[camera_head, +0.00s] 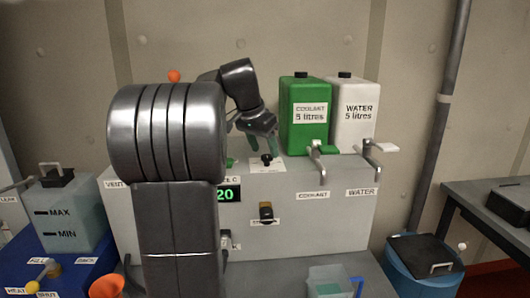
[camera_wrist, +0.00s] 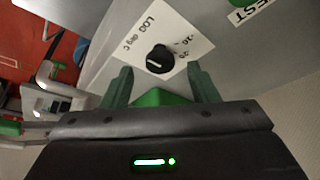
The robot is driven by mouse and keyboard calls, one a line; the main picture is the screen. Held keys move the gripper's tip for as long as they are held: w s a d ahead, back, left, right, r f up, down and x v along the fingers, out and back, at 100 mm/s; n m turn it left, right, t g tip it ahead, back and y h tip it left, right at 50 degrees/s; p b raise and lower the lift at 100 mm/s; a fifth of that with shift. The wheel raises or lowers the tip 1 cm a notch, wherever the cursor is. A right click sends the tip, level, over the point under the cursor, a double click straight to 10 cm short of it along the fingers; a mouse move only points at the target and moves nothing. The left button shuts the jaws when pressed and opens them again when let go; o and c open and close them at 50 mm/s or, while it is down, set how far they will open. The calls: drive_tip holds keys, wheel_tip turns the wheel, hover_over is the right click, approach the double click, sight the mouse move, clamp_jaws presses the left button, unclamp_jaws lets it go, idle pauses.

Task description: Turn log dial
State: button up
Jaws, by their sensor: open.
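The log dial (camera_wrist: 159,58) is a black round knob with a white mark. It sits on a white label (camera_wrist: 180,25) reading "LOG deg C", with small numbers at one side. In the head view, the black knob (camera_head: 266,159) stands on its white plate on top of the grey cabinet. My gripper (camera_wrist: 158,74) is open, its two green fingers apart, with the knob just beyond and between the fingertips in the picture. I cannot tell if they touch it. In the head view, my gripper (camera_head: 250,140) hangs just left of the knob, partly hidden by my arm.
A green coolant tank (camera_head: 304,135) and a white water tank (camera_head: 352,122) stand right of the dial, with taps below. My arm covers the cabinet's left part.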

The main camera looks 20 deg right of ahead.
drive_tip(key=shift+x, duration=1.1)
drive_tip(key=c, duration=1)
drive_tip(key=shift+r, duration=0.1)
drive_tip(key=m+g+p, duration=0.1)
drive_tip(key=m+p, duration=0.1)
drive_tip(key=m, duration=0.1)
drive_tip(key=shift+w, duration=0.2)
drive_tip(key=shift+w+m+g+h+p, duration=0.15)
drive_tip(key=shift+m+g+p, duration=0.45)
drive_tip(key=shift+m, duration=0.6)
drive_tip(key=shift+m+g+h+p, duration=0.15)
drive_tip(key=shift+m+g+p, duration=0.25)
drive_tip(key=shift+m+p, duration=0.55)
drive_tip(key=shift+m, duration=0.35)
